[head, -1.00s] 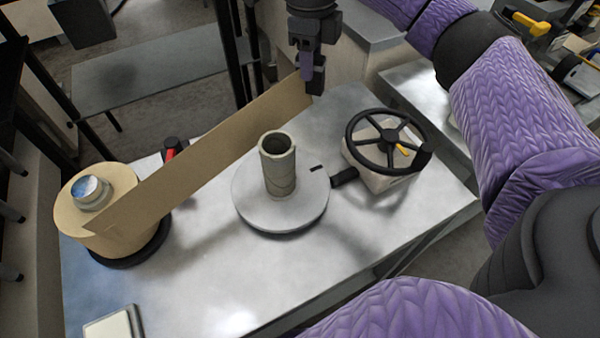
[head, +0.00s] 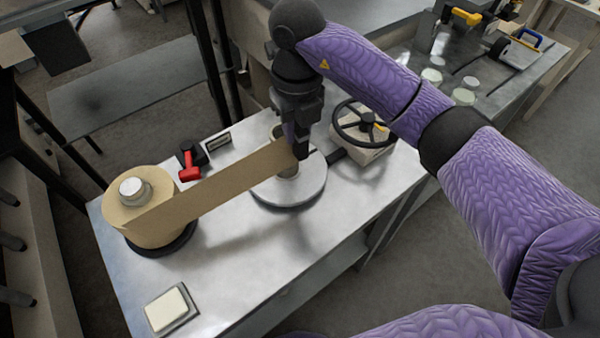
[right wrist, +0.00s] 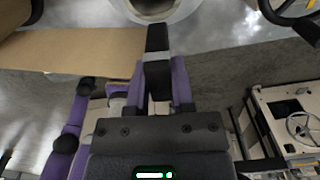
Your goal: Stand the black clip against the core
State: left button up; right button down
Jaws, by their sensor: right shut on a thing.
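My right gripper (head: 300,154) is shut on the black clip (right wrist: 157,65), which sits between its two purple fingers at the free end of the brown paper strip (head: 215,182). In the head view the clip is hard to tell from the dark fingertips. The core (head: 289,170) is a pale upright tube on a round grey disc (head: 307,188). The strip and gripper cover part of it. In the right wrist view the core's rim (right wrist: 165,14) lies just beyond the clip's tip; I cannot tell whether they touch. My left gripper is out of view.
The strip runs from the paper roll (head: 140,205) at the left of the metal table (head: 240,260). A black handwheel (head: 350,125) stands right of the disc. A red-handled thing (head: 188,168) lies behind the strip. A pale pad (head: 170,309) is at the front left.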

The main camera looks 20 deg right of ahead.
aim_at(298, 155)
notch_tip(298, 155, down, 7)
jog(key=shift+r+b, duration=0.1)
jog(key=shift+b, duration=0.45)
notch_tip(298, 155, down, 4)
jog(key=shift+r+b, duration=0.1)
jog(key=shift+b, duration=0.4)
jog(key=shift+r, duration=0.1)
jog(key=shift+c, duration=2.4)
grip_release()
notch_tip(298, 155, up, 12)
jog(key=p, duration=0.2)
jog(key=shift+p, duration=0.35)
